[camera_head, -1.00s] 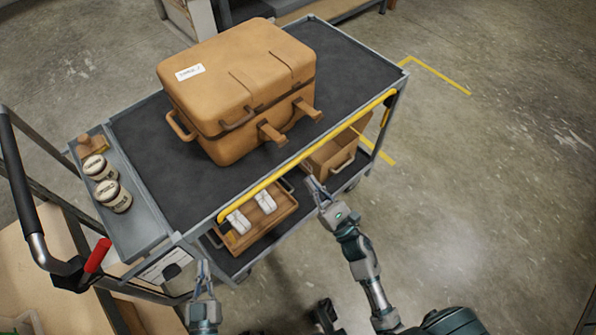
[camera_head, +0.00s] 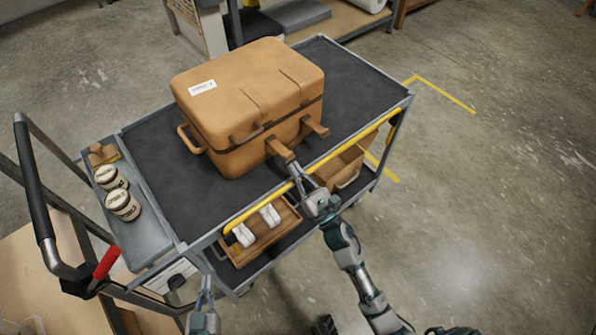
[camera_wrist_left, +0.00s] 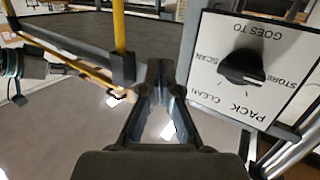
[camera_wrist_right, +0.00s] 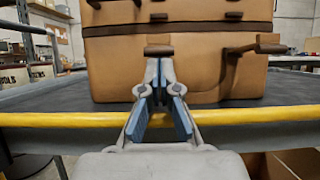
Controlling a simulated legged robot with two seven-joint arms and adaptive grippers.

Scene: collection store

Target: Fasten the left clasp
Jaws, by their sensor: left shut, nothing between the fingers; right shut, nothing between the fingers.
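A tan case (camera_head: 245,105) with a dark seam stands closed on the cart's top. Its left clasp (camera_head: 280,148) and right clasp (camera_head: 316,126) both stick out from the front face. In the right wrist view the left clasp (camera_wrist_right: 158,50) is seen end-on, with a small catch (camera_wrist_right: 158,16) on the lid above it. My right gripper (camera_head: 294,168) is shut and empty, its tips just below the left clasp; I cannot tell whether they touch. It also shows in the right wrist view (camera_wrist_right: 158,75). My left gripper (camera_head: 206,284) is shut and empty, low beside the cart's near left corner.
A yellow rail (camera_head: 255,202) runs along the cart's front edge, under my right gripper. A tray with white items (camera_head: 265,240) and an open box (camera_head: 345,165) sit below. A dial panel (camera_wrist_left: 245,65) is near my left gripper.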

